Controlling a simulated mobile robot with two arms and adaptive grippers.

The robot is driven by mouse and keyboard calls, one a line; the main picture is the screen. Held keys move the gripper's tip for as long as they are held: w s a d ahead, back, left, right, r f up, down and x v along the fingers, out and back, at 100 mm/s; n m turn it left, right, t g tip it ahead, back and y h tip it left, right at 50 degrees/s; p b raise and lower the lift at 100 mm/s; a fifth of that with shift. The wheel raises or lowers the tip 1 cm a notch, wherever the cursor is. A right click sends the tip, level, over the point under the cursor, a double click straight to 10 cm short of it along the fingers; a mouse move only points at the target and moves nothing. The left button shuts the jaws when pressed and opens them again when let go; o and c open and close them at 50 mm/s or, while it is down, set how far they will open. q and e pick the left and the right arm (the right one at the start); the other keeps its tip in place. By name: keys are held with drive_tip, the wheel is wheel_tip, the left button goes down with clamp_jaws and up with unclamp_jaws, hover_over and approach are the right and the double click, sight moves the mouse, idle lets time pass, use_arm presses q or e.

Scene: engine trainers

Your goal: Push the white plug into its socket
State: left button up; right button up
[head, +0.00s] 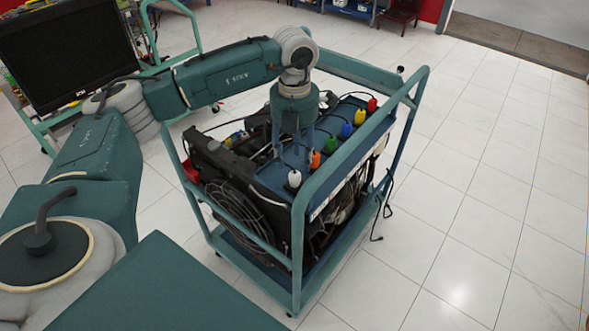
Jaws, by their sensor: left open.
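The white plug (294,179) stands at the near end of a row of coloured plugs on the blue top panel (268,178) of the engine trainer. Its socket is hidden beneath it, and I cannot tell how deep it sits. My left gripper (294,157) points down over the panel, just behind and above the white plug in the picture. Its two fingers are apart, with nothing seen between them. I cannot tell whether a finger touches the orange plug (315,160) beside it. My right gripper is not in view.
Green (330,145), blue (346,130), yellow (360,117) and red (372,104) plugs continue the row. The trainer's teal tubular frame (299,235) surrounds the engine. A monitor (66,52) stands at the upper left. The tiled floor on the right is clear.

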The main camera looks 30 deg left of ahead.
use_arm(q)
drive_tip(key=shift+r, duration=2.4)
